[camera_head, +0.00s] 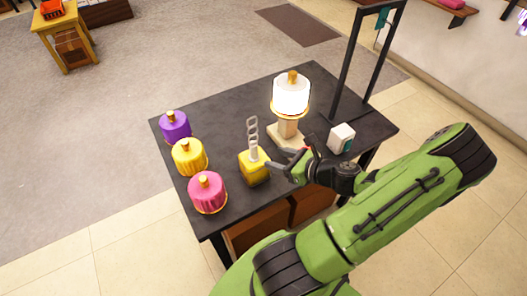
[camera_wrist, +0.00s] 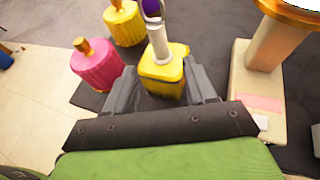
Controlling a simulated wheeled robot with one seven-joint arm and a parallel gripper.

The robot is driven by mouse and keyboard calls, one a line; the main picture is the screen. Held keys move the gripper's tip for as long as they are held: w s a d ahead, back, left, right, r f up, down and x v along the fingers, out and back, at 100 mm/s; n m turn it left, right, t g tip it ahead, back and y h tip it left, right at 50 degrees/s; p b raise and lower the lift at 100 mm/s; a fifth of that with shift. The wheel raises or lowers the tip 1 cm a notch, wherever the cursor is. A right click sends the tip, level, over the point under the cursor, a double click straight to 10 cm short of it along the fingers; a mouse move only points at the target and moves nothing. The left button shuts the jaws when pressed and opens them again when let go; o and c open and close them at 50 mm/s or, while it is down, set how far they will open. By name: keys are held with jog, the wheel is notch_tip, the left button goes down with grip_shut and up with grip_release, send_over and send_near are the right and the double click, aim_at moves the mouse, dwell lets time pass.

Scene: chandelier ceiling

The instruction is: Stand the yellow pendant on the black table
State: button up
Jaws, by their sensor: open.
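The yellow pendant is a yellow block (camera_head: 255,170) with a pale post and a chain of links on top. It appears to stand upright on the black table (camera_head: 225,120), near the middle of the front part. My gripper (camera_head: 274,160) is open at the pendant's right side in the head view. In the wrist view the pendant (camera_wrist: 162,66) shows just beyond and between the spread fingers (camera_wrist: 162,88). Whether either finger touches it, I cannot tell. Its underside is hidden.
Purple (camera_head: 175,126), yellow (camera_head: 189,156) and pink (camera_head: 207,192) drum shades with knobs stand along the left edge. A lit lamp (camera_head: 290,95) stands behind my gripper. A white box (camera_head: 341,138) and a black frame (camera_head: 350,65) are at right. The table's back left is clear.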

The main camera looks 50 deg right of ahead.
jog(key=w+a+r+n+g+y, duration=0.1)
jog(key=a+r+n+g, duration=0.2)
jog(key=a+n+g, duration=0.35)
jog(key=w+a+r+n+g+y, duration=0.1)
jog(key=a+r+n+g, duration=0.15)
jog(key=a+n, duration=0.7)
jog(key=s+a+r+n+h, duration=0.1)
jog(key=s+a+r+n, duration=0.1)
jog(key=r+n, duration=0.3)
jog(key=s+a+r+n+h, duration=0.1)
jog(key=s+a+r+n, duration=0.2)
jog(key=r+n, duration=0.2)
jog(key=s+a+r+n+t+h, duration=0.1)
jog(key=s+a+r+n, duration=0.2)
jog(key=r+n, duration=0.2)
jog(key=n, duration=0.3)
jog(key=shift+n, duration=0.4)
jog(key=shift+a, duration=0.1)
jog(key=shift+s, duration=0.1)
